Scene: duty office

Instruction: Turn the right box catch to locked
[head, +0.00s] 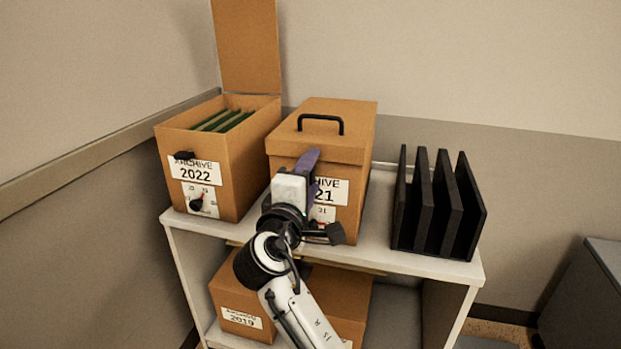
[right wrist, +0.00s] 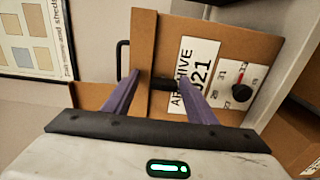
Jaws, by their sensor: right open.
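The right box (head: 285,178), a brown carton labelled ARCHIVE 2021, stands on the shelf unit with its lid down. It also shows in the right wrist view (right wrist: 215,30), turned on its side. A small dark catch (right wrist: 165,84) sits near the lid's edge beside the label, between my fingers in that view. My arm hides it in the head view. My right gripper (head: 311,168) is open in front of the box; its purple fingers (right wrist: 159,76) lie on either side of the catch. I cannot tell whether they touch it. My left gripper is not in view.
An open box labelled ARCHIVE 2022 (head: 245,150) stands close at the left, lid raised. A dial with a red pointer (right wrist: 241,92) sits below the right box's label. A black file rack (head: 424,215) stands at the right. More boxes (head: 240,300) sit on the lower shelf.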

